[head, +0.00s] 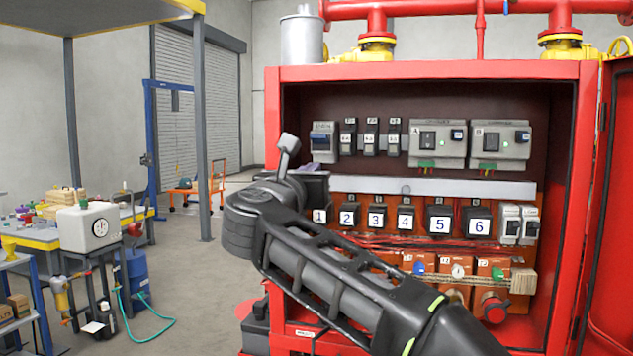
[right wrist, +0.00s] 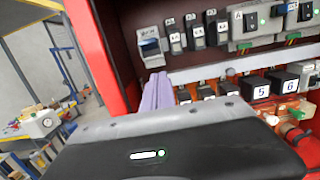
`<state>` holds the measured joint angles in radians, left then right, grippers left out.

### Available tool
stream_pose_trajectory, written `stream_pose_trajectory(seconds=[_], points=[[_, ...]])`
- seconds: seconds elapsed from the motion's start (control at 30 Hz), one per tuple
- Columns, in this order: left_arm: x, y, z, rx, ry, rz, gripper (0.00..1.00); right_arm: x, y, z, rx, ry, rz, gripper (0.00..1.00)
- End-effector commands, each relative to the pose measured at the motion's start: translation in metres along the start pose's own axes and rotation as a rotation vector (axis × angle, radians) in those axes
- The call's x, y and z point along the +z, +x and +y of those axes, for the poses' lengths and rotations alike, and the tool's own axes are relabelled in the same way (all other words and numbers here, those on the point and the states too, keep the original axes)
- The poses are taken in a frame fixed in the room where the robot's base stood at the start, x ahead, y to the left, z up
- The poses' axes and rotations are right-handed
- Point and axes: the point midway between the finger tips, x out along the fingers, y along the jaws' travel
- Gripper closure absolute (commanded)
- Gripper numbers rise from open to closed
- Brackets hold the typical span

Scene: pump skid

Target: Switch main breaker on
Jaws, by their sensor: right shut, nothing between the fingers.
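A wide breaker with a blue-grey face (head: 323,142) sits at the left end of the upper row in the red cabinet; I take it as the main breaker. It also shows in the right wrist view (right wrist: 151,47), with a light lever-like part low on its front. My right gripper (head: 318,182) is shut and empty. Its pale purple fingers (right wrist: 157,90) point into the cabinet just below this breaker; I cannot tell if they touch anything. My right wrist hides part of the cabinet's left edge. My left gripper is not in view.
Small breakers (head: 370,138) and two larger grey units (head: 437,144) continue the upper row. Below runs a grey rail (head: 440,187) above numbered black modules (head: 440,220). The open cabinet door (head: 612,200) stands at the right. A cluttered bench (head: 40,237) is at the left.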

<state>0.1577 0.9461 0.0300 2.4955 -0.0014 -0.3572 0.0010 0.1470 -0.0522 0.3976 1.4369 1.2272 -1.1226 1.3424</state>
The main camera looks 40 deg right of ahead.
Motion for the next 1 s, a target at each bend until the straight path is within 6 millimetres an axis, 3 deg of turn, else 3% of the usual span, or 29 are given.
stream_pose_trajectory(seconds=[0.1,0.3,1.0], points=[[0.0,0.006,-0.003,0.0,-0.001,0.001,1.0,0.005,-0.02,0.001,0.004,0.003,-0.001,1.0],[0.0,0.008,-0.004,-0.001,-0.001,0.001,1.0,0.01,-0.034,0.0,0.001,0.002,0.0,1.0],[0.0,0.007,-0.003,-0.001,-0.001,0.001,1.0,0.011,-0.034,0.003,0.01,-0.051,-0.003,1.0]])
